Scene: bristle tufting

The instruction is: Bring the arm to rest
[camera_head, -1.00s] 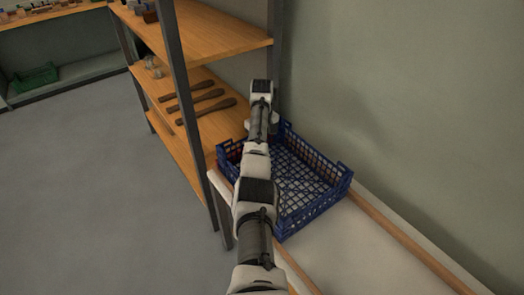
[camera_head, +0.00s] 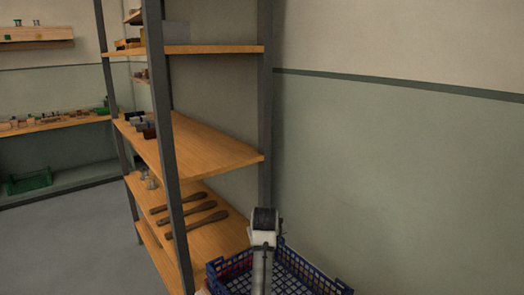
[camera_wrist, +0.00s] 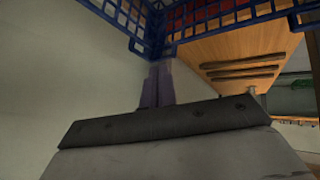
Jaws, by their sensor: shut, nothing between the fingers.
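My arm (camera_head: 263,250) rises from the bottom edge of the head view, in front of the blue crate; my gripper's fingers are not visible there. In the wrist view my gripper (camera_wrist: 156,84) shows as two narrow, dark fingers close together, shut and with nothing seen between them. The blue mesh crate (camera_head: 325,283) is cut off by the bottom edge of the head view.
A shelf rack with grey posts (camera_head: 168,150) stands left of my arm. Several brown wooden handles (camera_head: 190,217) lie on a lower board, and small items sit above. A bare wall (camera_head: 400,190) fills the right. A green crate (camera_head: 29,182) is far left, beyond open floor.

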